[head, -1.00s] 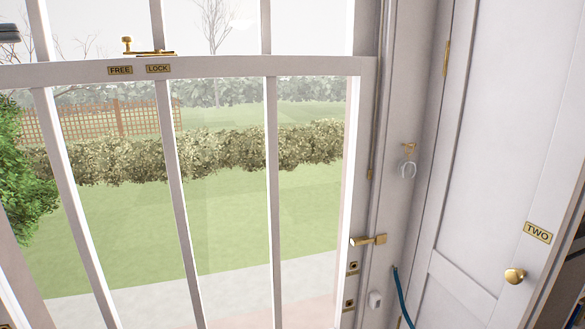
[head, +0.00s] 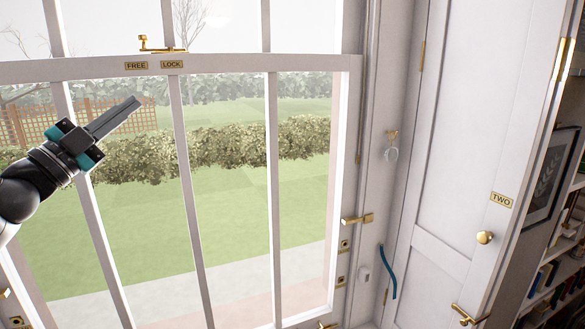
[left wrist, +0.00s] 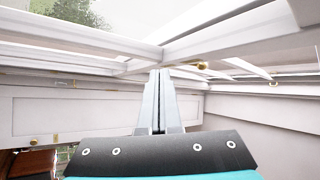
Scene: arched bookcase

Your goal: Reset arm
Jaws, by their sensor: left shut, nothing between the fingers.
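My left gripper (head: 118,117) comes in from the left in the head view, in front of the sash window. It is shut and empty, its fingers pointing up and to the right. In the left wrist view its two closed fingers (left wrist: 158,100) point at the white window bars. I cannot tell from these views whether it touches the bars. My right gripper is in neither view.
The white window rail (head: 215,66) carries FREE and LOCK plates and a brass catch (head: 158,46). A brass fitting (head: 357,219) sits on the right frame. A white panel door marked TWO (head: 501,200) stands right, beside a bookcase (head: 560,262).

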